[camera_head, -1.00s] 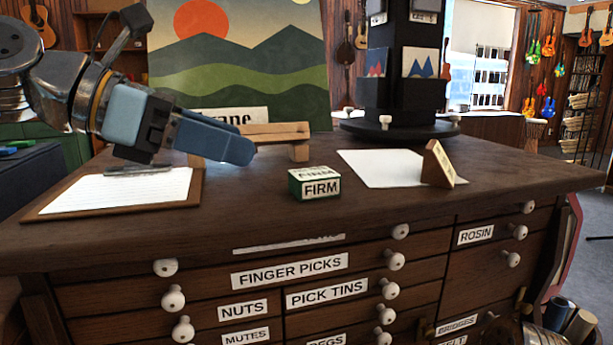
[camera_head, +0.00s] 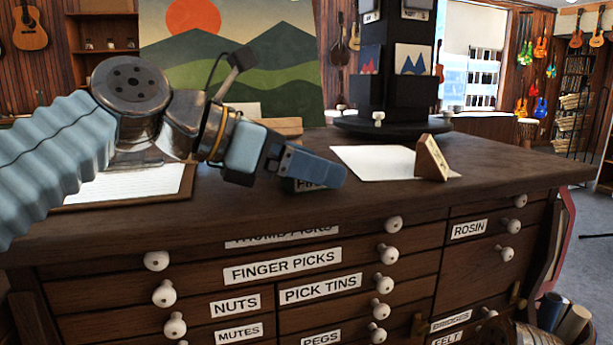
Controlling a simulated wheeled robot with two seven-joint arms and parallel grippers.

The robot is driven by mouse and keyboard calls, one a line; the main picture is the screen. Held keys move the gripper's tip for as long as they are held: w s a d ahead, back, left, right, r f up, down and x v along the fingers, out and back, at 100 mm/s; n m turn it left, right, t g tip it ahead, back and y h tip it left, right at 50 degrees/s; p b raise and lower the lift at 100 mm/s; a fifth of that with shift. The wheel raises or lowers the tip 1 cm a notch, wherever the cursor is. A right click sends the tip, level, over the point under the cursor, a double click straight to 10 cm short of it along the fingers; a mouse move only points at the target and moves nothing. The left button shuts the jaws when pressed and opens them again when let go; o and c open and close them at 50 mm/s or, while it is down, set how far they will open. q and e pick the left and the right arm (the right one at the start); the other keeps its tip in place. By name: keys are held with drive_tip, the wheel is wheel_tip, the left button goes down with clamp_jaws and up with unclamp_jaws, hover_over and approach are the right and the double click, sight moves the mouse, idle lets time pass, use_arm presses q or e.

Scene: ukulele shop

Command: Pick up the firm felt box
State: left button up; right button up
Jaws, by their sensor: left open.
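The firm felt box (camera_head: 308,186) stands on the wooden counter top near its front edge. Only a low strip of its lettered front shows. The rest is hidden behind my left gripper. My left gripper (camera_head: 322,171) reaches in from the left and lies across the box in the picture. Its jaws are open, seen from the side, and I cannot tell whether they are around the box or touching it. My right gripper is not in view.
A clipboard (camera_head: 185,188) with paper lies at the left, partly behind my arm. A white sheet (camera_head: 375,164) and a small wooden wedge sign (camera_head: 431,160) lie to the right. A dark rotating display stand (camera_head: 393,124) rises behind. The counter's right end is bare.

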use_arm(q)
drive_tip(key=c, duration=1)
